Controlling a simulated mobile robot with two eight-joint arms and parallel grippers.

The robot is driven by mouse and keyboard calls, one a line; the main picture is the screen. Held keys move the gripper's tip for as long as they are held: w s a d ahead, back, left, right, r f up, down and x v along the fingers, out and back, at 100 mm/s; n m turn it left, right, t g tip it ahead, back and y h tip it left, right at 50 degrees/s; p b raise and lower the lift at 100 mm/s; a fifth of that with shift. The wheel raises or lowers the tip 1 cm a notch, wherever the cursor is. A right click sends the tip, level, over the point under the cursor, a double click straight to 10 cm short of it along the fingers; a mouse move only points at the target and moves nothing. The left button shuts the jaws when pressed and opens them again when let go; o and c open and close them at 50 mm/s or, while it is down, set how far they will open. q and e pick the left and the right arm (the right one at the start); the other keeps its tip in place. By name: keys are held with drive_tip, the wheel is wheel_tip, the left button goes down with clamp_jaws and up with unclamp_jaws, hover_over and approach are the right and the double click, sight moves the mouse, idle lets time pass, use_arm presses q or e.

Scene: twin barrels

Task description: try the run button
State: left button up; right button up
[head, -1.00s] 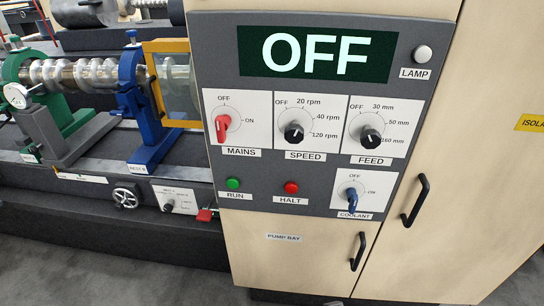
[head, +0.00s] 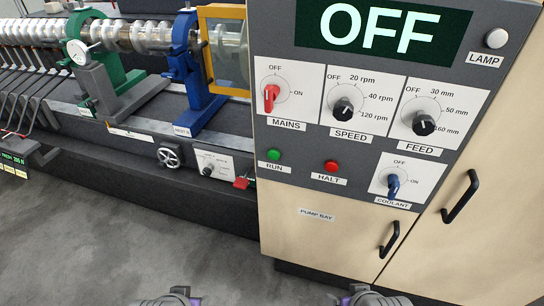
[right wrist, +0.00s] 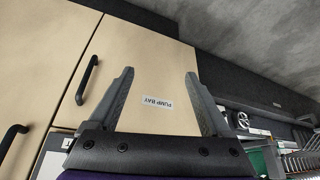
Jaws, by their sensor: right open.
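The green RUN button (head: 274,154) is at the lower left of the grey control panel (head: 310,185) in the head view. The red HALT button (head: 331,166) is to its right. The display (head: 330,25) reads OFF. The red MAINS switch (head: 270,97) appears in line with OFF. My right gripper (right wrist: 159,76) is open and empty in the right wrist view, facing the PUMP BAY door (right wrist: 140,55). Small parts of my left arm (head: 180,294) and right arm (head: 366,295) show at the head view's bottom edge, well below the button; the left jaws cannot be made out.
SPEED (head: 342,109), FEED (head: 423,125) and blue COOLANT (head: 393,186) knobs share the panel. The lamp (head: 497,39) looks unlit. Black door handles (head: 460,196) stick out below. A lathe-like machine bed (head: 130,125) stands left. The floor (head: 100,230) in front is clear.

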clamp_jaws()
idle(1.4)
